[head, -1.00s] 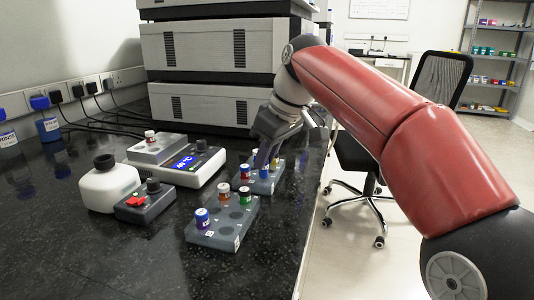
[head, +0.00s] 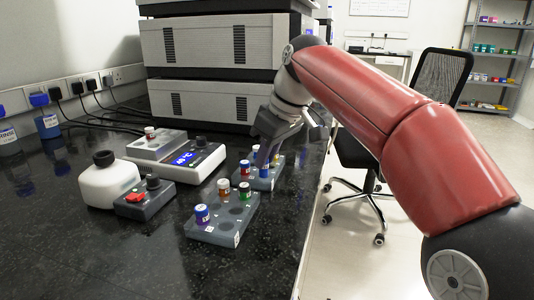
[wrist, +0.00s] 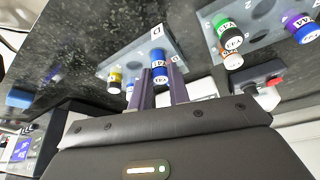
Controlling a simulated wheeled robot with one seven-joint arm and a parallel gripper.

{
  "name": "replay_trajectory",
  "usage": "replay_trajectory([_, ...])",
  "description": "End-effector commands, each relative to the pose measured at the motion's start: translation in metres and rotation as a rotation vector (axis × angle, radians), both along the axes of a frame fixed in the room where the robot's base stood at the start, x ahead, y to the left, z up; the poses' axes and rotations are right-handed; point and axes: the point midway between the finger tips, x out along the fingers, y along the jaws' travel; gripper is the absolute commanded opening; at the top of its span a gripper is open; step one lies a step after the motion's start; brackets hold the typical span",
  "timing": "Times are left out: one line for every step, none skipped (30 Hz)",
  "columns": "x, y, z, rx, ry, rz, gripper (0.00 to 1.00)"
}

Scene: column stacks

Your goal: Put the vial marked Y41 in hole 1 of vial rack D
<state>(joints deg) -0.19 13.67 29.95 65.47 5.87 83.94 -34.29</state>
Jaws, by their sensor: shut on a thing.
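The vial with a blue lower part and white label (wrist: 159,73) is between the two fingers of my gripper (wrist: 163,92) in the wrist view; its small mark looks like Y41. In the head view my gripper (head: 264,160) points down over the far rack, and the blue of a vial (head: 264,171) shows at its tips. Vial rack D (wrist: 150,46), a grey block with a letter D, lies under the held vial. I cannot tell how deep the vial sits in a hole. A yellow vial (wrist: 115,80) and another vial stand in the same rack.
A nearer grey rack (head: 222,232) holds a purple-blue vial (head: 202,214), an orange one and a green one (head: 244,191). A heater with a display (head: 186,160), a white bottle (head: 100,182) and a dark box with a red switch (head: 146,199) stand to the left.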

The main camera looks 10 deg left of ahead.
Motion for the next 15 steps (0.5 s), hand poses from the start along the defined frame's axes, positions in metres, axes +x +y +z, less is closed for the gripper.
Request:
replay_trajectory([0.0, 0.0, 0.0001, 0.0, 0.0, 0.0, 0.0])
replay_trajectory([0.0, 0.0, 0.0001, 0.0, 0.0, 0.0, 0.0])
replay_trajectory([0.0, 0.0, 0.0001, 0.0, 0.0, 0.0, 0.0])
replay_trajectory([0.0, 0.0, 0.0001, 0.0, 0.0, 0.0, 0.0])
replay_trajectory([0.0, 0.0, 0.0, 0.0, 0.0, 0.0, 0.0])
replay_trajectory([0.0, 0.0001, -0.0004, 0.0, 0.0, 0.0, 0.0])
replay_trajectory([0.0, 0.0, -0.0008, 0.0, 0.0, 0.0, 0.0])
replay_trajectory([0.0, 0.0, -0.0013, 0.0, 0.0, 0.0, 0.0])
replay_trajectory([0.0, -0.0001, -0.0022, 0.0, 0.0, 0.0, 0.0])
replay_trajectory([0.0, -0.0001, -0.003, -0.001, 0.0, 0.0, 0.0])
replay_trajectory([-0.0001, 0.0, -0.0038, -0.001, 0.0, 0.0, 0.0])
replay_trajectory([-0.0001, 0.0, -0.0051, -0.001, 0.0, 0.0, 0.0])
replay_trajectory([-0.0001, 0.0, -0.0061, -0.001, 0.0, 0.0, 0.0])
replay_trajectory([-0.0001, 0.0, -0.0071, -0.001, 0.0, 0.0, 0.0])
replay_trajectory([-0.0001, 0.0, -0.0082, -0.001, 0.0, 0.0, 0.0])
